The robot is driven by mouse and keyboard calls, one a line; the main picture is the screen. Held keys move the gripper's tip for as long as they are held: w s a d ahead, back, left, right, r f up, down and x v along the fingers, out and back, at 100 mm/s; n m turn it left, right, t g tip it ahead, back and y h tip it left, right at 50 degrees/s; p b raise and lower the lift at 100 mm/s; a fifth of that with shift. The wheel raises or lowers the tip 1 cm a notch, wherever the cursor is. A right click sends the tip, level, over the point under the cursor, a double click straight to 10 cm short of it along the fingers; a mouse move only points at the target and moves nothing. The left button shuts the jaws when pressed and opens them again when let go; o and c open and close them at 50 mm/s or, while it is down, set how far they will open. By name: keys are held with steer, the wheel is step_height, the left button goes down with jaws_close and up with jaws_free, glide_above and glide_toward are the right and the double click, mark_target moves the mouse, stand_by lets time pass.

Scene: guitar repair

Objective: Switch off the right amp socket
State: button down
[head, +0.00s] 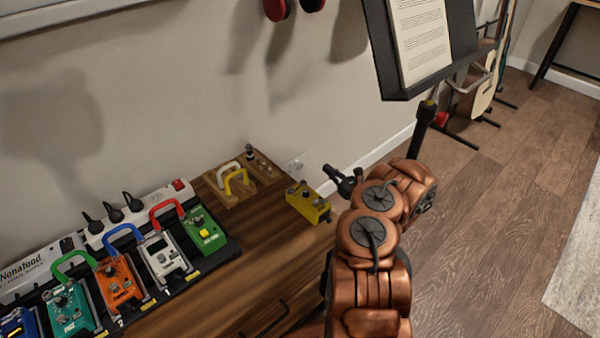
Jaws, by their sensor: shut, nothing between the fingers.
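A small pale wall socket plate (294,164) shows low on the wall, just past the right back corner of the wooden cabinet. It is too small to tell its switch position or whether it is a pair. My gripper (328,170) is dark, shut and empty. In the picture it is a short way right of the socket plate, above the yellow pedal, with its tip pointing left towards the wall. I cannot tell how far the tip is from the wall.
A yellow pedal (308,202) sits at the cabinet's (270,235) right end. A white power strip (150,202) with plugs and a red switch, and several coloured pedals, stand to the left. A music stand (425,45) rises behind my arm. Wooden floor (480,240) lies open at right.

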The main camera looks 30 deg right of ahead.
mark_target(297, 162)
step_height(297, 162, down, 10)
steer(key=b, duration=0.8)
steer(key=shift+w, duration=0.45)
steer(key=shift+w+f, duration=0.1)
steer(key=w+b, duration=0.1)
steer(key=w, duration=0.3)
steer(key=w+a+r+b, duration=0.1)
steer(key=w+b, duration=0.1)
steer(key=w, duration=0.2)
steer(key=w+a+b, duration=0.1)
steer(key=w+b, duration=0.1)
steer(key=w, duration=0.2)
steer(key=shift+w+r, duration=0.2)
steer(key=shift+w, duration=0.05)
steer(key=shift+w+r+b, duration=0.15)
steer(key=shift+w+b, duration=0.2)
steer(key=shift+w, duration=0.2)
steer(key=shift+r, duration=0.1)
